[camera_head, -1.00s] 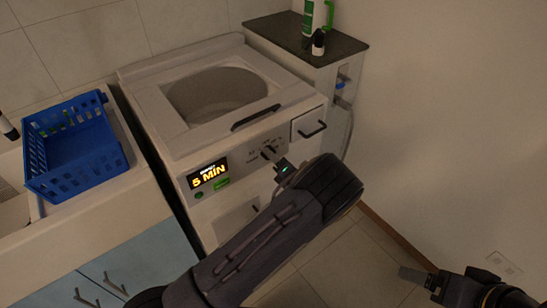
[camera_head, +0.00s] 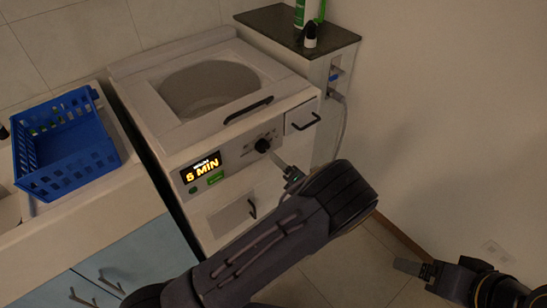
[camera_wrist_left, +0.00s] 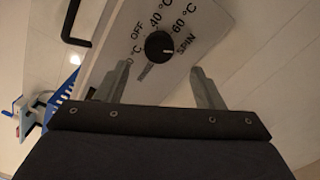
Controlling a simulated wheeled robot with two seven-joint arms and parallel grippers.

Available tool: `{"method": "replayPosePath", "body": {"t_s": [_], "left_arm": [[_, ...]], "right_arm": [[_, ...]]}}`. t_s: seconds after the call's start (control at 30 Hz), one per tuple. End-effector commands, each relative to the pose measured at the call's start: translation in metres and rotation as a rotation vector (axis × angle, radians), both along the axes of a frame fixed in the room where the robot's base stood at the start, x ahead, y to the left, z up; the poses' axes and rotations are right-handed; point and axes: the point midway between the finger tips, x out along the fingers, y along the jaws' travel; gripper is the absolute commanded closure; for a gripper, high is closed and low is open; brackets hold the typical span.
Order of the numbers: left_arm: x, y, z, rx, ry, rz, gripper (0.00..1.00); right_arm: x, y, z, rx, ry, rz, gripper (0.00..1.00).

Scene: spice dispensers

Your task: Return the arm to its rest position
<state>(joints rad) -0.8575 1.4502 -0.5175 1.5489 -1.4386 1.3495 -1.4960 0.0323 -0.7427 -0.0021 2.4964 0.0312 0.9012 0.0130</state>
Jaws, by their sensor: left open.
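My left gripper (camera_head: 283,166) is in front of the washing machine's control panel, just right of and below the round black knob (camera_head: 262,145). In the left wrist view its two fingers (camera_wrist_left: 163,88) are apart with nothing between them. The knob (camera_wrist_left: 159,46) shows beyond the fingertips, with OFF, 40 °C, 60 °C and SPIN marks around it. My left arm (camera_head: 285,230) reaches in from the bottom. My right gripper (camera_head: 412,269) is at the lower right, and its jaw opening cannot be made out.
The white washing machine (camera_head: 150,140) shows "5 MIN" on its display (camera_head: 201,168). A blue basket (camera_head: 62,180) stands on the counter to the left. Bottles (camera_head: 309,36) stand on a dark shelf top (camera_head: 270,22). The floor at right is clear.

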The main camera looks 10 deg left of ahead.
Motion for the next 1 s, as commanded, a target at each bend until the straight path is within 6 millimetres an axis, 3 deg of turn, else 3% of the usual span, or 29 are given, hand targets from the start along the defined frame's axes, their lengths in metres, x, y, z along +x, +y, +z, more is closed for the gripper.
{"method": "replayPosePath", "body": {"t_s": [0.17,0.67,0.77,0.87,1.0], "left_arm": [[-0.007,-0.007,0.000,0.000,0.001,0.002,0.38],[-0.007,-0.005,0.002,-0.012,-0.002,0.011,0.38],[-0.012,0.012,0.010,-0.099,-0.025,0.078,0.38],[-0.027,0.044,0.023,-0.283,-0.080,0.226,0.38],[-0.067,0.093,0.043,-0.628,-0.224,0.528,0.38]], "right_arm": [[0.000,0.000,-0.001,0.000,0.000,0.000,0.17],[0.000,0.000,0.000,0.000,0.000,0.000,0.17],[0.000,0.000,0.001,0.000,0.000,0.000,0.17],[0.000,0.000,0.004,0.000,0.000,0.000,0.17],[0.000,0.000,0.008,0.000,0.000,0.000,0.17]]}}
